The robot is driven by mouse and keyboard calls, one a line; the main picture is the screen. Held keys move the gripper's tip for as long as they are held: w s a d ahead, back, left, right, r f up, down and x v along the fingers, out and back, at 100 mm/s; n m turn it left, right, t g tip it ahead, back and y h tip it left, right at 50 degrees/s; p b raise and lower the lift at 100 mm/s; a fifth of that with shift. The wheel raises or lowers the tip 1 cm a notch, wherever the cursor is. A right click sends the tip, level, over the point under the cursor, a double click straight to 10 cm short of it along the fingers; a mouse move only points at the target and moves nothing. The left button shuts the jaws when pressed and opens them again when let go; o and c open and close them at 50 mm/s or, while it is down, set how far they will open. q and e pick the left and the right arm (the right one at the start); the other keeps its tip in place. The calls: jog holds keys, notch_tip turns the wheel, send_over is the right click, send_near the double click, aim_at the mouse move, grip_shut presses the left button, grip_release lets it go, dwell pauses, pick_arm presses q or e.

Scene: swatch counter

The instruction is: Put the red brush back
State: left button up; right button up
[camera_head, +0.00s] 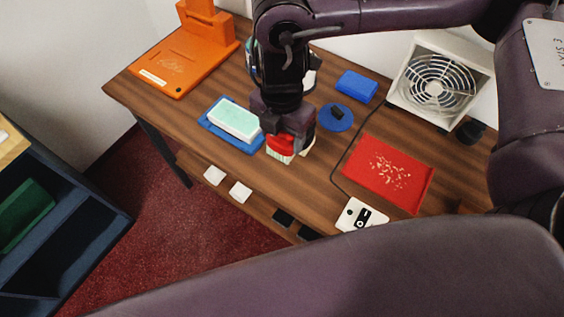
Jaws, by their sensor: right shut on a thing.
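My right gripper (286,123) points down over the middle of the wooden counter. It is shut on the red brush (280,140), whose pale bristles (279,155) show below the red body. The gripper hides much of the brush. I cannot tell whether the bristles touch the counter. A blue tray (243,145) bearing a pale mint and white block (234,119) lies just left of the brush. A red mat (370,150) with scattered pale bits lies to the right. My left gripper is not in view.
A blue disc (345,122) with a dark piece and a blue block (357,85) lie behind right. A boxed fan (437,80) and a black cup (470,131) stand at the right. A white switch box (360,215) sits at the front edge. An orange stand (185,60) is back left.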

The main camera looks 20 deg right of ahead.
notch_tip(320, 180, down, 11)
jog(key=shift+f+b, duration=0.1)
jog(key=shift+b, duration=0.5)
jog(key=shift+f, duration=0.3)
jog(key=shift+f, duration=0.1)
jog(key=shift+f, duration=0.1)
jog(key=o, duration=0.9)
